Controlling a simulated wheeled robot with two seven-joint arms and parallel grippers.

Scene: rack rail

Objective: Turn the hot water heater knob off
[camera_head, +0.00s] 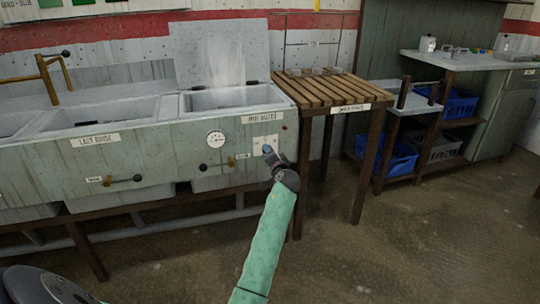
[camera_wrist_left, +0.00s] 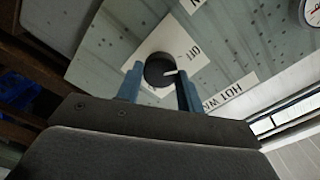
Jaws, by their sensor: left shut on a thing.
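The heater knob is a dark round knob (camera_wrist_left: 157,68) with a white pointer mark, on a pale label plate. The plate (camera_head: 264,143) also shows in the head view, on the front of the grey sink unit below the HOT WATER label. My left gripper (camera_head: 268,152) reaches the plate and hides the knob there. In the left wrist view, its two blue fingers (camera_wrist_left: 160,80) are shut on the knob, one on each side. The pointer slants toward the right finger, near partly hidden lettering. My right gripper is not in view.
A round gauge (camera_head: 215,139) and a brass valve (camera_head: 231,161) with a dark handle sit left of the plate. The basin above steams, its lid (camera_head: 190,50) raised. A slatted wooden table (camera_head: 340,92) stands close on the right. The floor (camera_head: 400,240) in front is clear.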

